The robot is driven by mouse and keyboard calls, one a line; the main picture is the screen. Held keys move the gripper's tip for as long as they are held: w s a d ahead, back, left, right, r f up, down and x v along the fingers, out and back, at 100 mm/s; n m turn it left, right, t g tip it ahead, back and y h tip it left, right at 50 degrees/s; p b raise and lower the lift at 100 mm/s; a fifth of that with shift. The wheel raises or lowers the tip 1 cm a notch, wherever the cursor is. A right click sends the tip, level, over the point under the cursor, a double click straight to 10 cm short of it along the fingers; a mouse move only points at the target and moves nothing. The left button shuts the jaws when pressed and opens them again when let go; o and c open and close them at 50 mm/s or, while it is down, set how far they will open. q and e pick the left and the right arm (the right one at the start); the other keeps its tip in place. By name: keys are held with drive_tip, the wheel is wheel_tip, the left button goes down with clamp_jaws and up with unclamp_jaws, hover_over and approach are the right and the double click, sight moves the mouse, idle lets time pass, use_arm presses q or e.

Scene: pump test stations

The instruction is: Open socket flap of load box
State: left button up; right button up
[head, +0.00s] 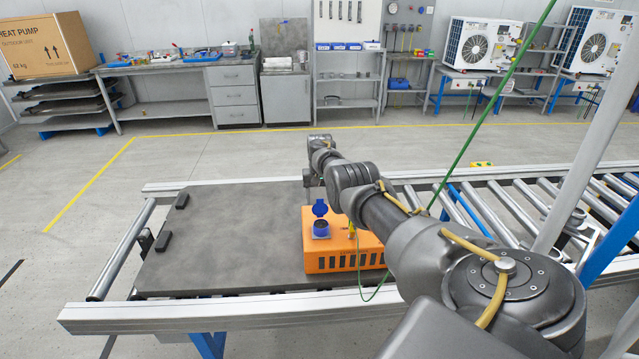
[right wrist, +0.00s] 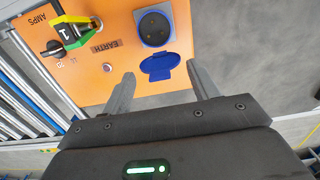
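The orange load box (head: 345,262) stands on the dark board of the conveyor. Its blue socket (head: 321,229) is on the top face, and the blue flap (head: 320,208) stands up, hinged open. In the right wrist view the round dark socket face (right wrist: 155,28) is uncovered, and the flap (right wrist: 160,66) is swung out toward my gripper. My right gripper (right wrist: 160,71) is open, its two fingertips apart on either side of the flap's outer end. I see no finger closed on the flap; contact is unclear. In the head view my right arm hides part of the box. My left gripper is out of view.
A green cable (head: 478,122) runs down near my arm. The board (head: 222,235) is bare left of the box except for two black blocks (head: 163,241).

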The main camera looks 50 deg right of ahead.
drive_tip(key=shift+o, duration=0.3)
wheel_tip(320, 180, up, 11)
drive_tip(key=p, duration=0.1)
drive_tip(key=shift+w+d, duration=0.15)
drive_tip(key=shift+w, duration=0.05)
drive_tip(key=shift+f, duration=0.1)
idle(0.5)
